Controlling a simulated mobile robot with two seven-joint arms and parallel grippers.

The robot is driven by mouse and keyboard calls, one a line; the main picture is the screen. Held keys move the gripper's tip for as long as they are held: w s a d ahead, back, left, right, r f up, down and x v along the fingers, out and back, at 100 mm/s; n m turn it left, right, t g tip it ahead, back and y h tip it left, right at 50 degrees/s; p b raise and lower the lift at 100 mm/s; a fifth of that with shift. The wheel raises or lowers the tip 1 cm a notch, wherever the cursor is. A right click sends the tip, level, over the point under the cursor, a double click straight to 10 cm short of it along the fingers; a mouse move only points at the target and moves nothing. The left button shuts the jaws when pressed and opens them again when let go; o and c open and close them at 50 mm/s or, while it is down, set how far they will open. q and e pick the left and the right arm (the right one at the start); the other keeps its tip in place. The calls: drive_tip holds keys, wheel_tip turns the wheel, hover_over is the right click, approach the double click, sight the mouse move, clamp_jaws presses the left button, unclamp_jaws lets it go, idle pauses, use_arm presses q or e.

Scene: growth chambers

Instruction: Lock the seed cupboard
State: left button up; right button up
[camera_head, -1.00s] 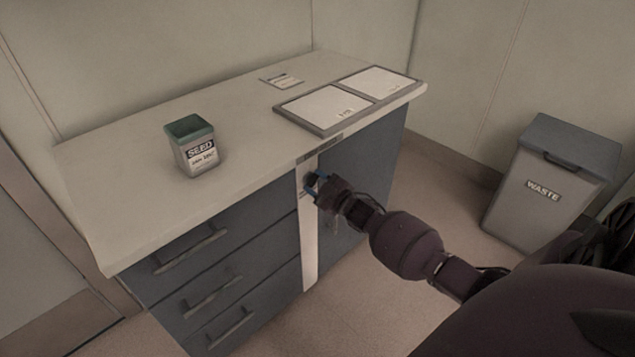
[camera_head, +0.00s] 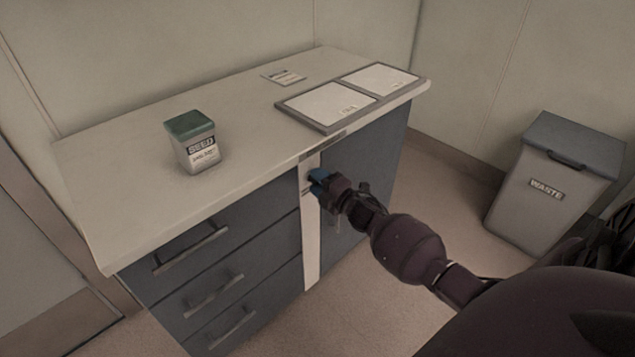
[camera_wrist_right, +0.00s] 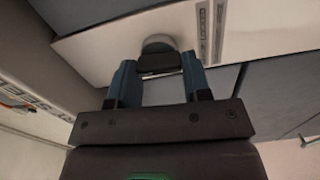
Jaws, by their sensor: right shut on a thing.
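The seed cupboard has a dark grey door (camera_head: 372,160) on the right of the bench, which looks closed. A pale upright strip (camera_head: 311,245) stands between the door and the drawers. In the right wrist view, a round grey lock knob (camera_wrist_right: 158,43) with a dark grip sits on this pale strip. A printed label beside it (camera_wrist_right: 203,32) appears to include "LOCKED". My right gripper (camera_head: 318,177) is at the upper part of the strip. Its blue fingers (camera_wrist_right: 158,75) are shut on the knob's dark grip. The head view hides the knob behind the gripper. My left gripper is out of view.
A seed box (camera_head: 198,152) with a green top and two framed pale panels (camera_head: 325,105) are on the worktop (camera_head: 120,185). A small card (camera_head: 284,77) lies behind. Drawers with handles (camera_head: 215,297) are left of the strip. A waste bin (camera_head: 540,205) stands right on clear floor.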

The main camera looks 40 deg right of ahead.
drive_tip(key=shift+n, duration=0.6)
drive_tip(key=o, duration=0.9)
drive_tip(key=shift+s, duration=0.1)
drive_tip(key=s, duration=0.3)
drive_tip(key=s+p, duration=0.1)
drive_tip(key=s, duration=0.3)
drive_tip(key=s+d, duration=0.1)
drive_tip(key=s, duration=0.2)
drive_tip(key=shift+s+p, duration=0.35)
